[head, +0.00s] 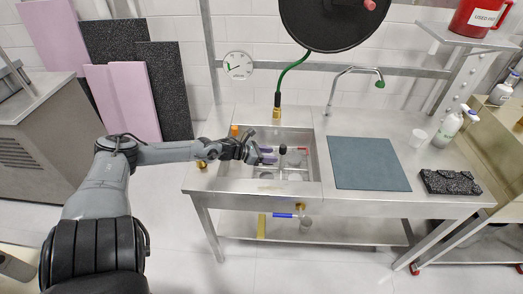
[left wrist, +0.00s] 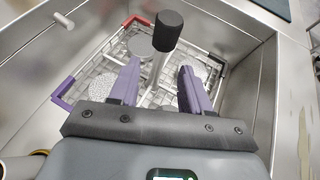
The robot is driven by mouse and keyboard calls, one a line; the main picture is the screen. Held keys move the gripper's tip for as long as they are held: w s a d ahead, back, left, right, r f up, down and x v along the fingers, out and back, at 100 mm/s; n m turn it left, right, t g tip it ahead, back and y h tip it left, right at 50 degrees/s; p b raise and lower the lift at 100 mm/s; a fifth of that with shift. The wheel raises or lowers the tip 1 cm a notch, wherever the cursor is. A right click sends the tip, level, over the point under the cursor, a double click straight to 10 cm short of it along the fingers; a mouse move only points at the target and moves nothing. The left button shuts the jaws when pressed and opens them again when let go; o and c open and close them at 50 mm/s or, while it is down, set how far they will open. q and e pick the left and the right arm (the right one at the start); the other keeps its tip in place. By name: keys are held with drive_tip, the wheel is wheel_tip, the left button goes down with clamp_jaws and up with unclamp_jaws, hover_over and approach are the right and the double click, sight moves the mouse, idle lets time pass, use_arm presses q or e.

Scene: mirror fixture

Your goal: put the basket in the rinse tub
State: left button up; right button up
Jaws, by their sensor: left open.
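The steel tub (head: 312,178) is sunk into the bench top. A wire basket with red and purple corner pieces (left wrist: 67,97) is inside the tub's walls; it also shows in the head view (head: 297,161). A post with a black grip (left wrist: 168,28) rises from the basket. Round clear discs lie in the basket. My left gripper (left wrist: 160,82) is open, its purple fingers spread over the basket with the post ahead between them. In the head view the gripper (head: 267,155) is over the tub's left part. I cannot tell whether the fingers touch the post. My right gripper is not in view.
A blue-grey mat (head: 368,163) lies right of the tub, with a black block (head: 450,182) beyond it. A tap (head: 352,82) and a green hose (head: 291,68) stand behind. A white cup (head: 418,138) and bottles (head: 448,128) are at the right.

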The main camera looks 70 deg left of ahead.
use_arm(q)
drive_tip(key=shift+p+v, duration=0.95)
drive_tip(key=shift+v, duration=0.75)
